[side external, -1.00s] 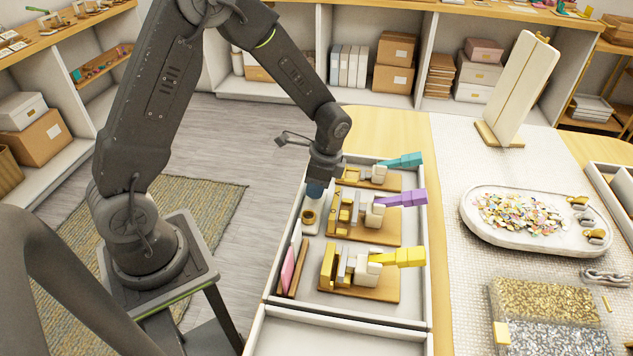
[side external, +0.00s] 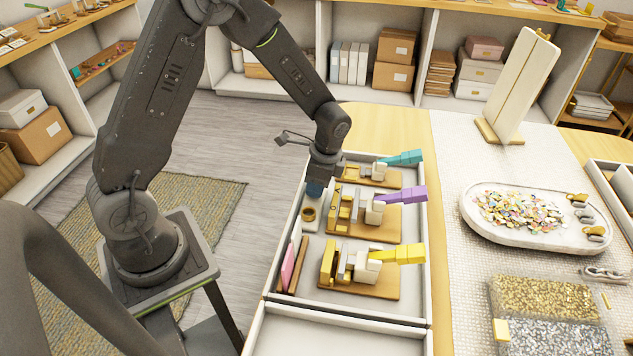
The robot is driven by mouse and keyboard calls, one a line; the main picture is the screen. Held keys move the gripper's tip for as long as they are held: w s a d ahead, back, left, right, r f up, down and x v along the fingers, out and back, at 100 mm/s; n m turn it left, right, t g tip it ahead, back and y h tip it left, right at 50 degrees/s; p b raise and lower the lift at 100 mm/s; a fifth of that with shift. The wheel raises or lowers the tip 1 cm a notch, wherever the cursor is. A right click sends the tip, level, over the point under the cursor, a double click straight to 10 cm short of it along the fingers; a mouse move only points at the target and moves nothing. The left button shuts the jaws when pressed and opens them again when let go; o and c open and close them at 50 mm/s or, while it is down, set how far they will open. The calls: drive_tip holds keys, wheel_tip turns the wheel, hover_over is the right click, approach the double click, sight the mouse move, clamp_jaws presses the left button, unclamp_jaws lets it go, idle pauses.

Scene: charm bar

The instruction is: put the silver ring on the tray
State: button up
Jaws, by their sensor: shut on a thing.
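My gripper (side external: 316,186) is low over the left side of a white divided box. It is shut on what looks like a small dark blue piece, mostly hidden by the jaws. Just below is a small brass round piece (side external: 309,213) on a pale base; I cannot tell whether they touch. A pale oval tray (side external: 480,226) lies on the mat at the right, well away from my gripper. It holds multicoloured sequins (side external: 518,211) and small gold and silver pieces (side external: 586,215) at its right end. A silver loop-like piece (side external: 605,274) lies beside the tray; I cannot tell if it is a ring.
The white divided box (side external: 428,290) holds wooden fixtures with teal (side external: 404,158), purple (side external: 408,195) and yellow (side external: 400,255) handles, and a pink panel (side external: 290,268). A tall cream stand (side external: 519,85) and glittery gold and silver blocks (side external: 545,305) are on the table.

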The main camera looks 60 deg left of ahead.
drive_tip(key=shift+f, duration=0.2)
idle(0.3)
drive_tip(key=o, duration=0.9)
drive_tip(key=shift+o, duration=0.2)
drive_tip(key=shift+r, duration=0.1)
wheel_tip(320, 180, up, 13)
drive_tip(key=w+d, duration=0.2)
drive_tip(key=shift+r, duration=0.2)
